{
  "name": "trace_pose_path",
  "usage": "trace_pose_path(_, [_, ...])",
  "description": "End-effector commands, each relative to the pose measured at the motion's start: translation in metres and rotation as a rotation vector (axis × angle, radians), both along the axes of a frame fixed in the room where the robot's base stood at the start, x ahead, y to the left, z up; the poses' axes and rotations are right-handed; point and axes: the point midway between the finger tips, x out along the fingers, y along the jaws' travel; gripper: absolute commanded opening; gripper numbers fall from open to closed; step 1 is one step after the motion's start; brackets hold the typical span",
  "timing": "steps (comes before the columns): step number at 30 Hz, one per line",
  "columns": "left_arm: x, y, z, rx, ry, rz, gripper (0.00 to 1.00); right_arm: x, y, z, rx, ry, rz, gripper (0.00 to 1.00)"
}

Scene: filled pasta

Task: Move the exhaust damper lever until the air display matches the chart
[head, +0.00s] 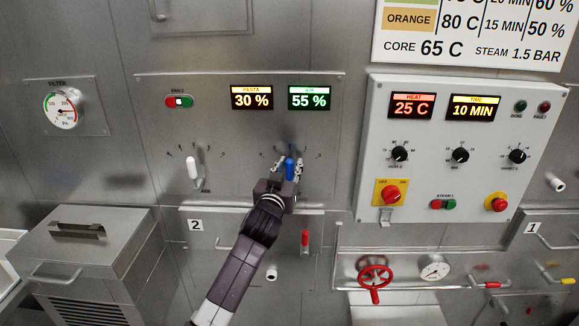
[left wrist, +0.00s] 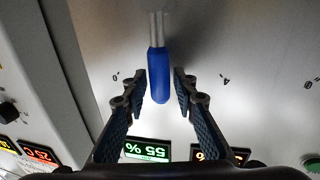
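The blue-handled lever (head: 289,169) is on the steel panel below the green air display (head: 309,98), which reads 55 %. My left gripper (head: 286,170) is at this lever. In the left wrist view, the blue handle (left wrist: 159,75) lies between the two fingers (left wrist: 160,88), with a small gap on each side. The left gripper is open. The chart (head: 470,35) at top right shows an orange row with 80 C, 15 MIN and 50 %; the row above ends in 60 % and is cut off. My right gripper is not in view.
A white lever (head: 193,168) stands left of the blue one. The pasta display (head: 252,97) reads 30 %. A control box (head: 445,150) juts out on the right. Below are a red-handled lever (head: 305,240) and a red valve wheel (head: 375,275).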

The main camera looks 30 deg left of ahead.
Motion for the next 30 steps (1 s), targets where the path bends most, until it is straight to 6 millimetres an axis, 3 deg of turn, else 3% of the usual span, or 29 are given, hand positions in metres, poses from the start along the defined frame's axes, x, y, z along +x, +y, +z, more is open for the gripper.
trace_pose_path(6, [0.0,0.0,0.0,0.0,0.0,0.0,0.0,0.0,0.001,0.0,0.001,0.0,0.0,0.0])
trace_pose_path(17, [0.001,-0.002,0.001,0.016,0.012,0.0,0.0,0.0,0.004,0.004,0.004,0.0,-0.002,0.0])
trace_pose_path(24, [0.012,-0.02,0.001,0.214,0.137,-0.001,0.0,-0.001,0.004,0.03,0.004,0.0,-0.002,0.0])
trace_pose_path(30, [0.016,-0.027,-0.006,0.3,0.186,0.0,0.0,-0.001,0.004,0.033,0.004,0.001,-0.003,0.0])
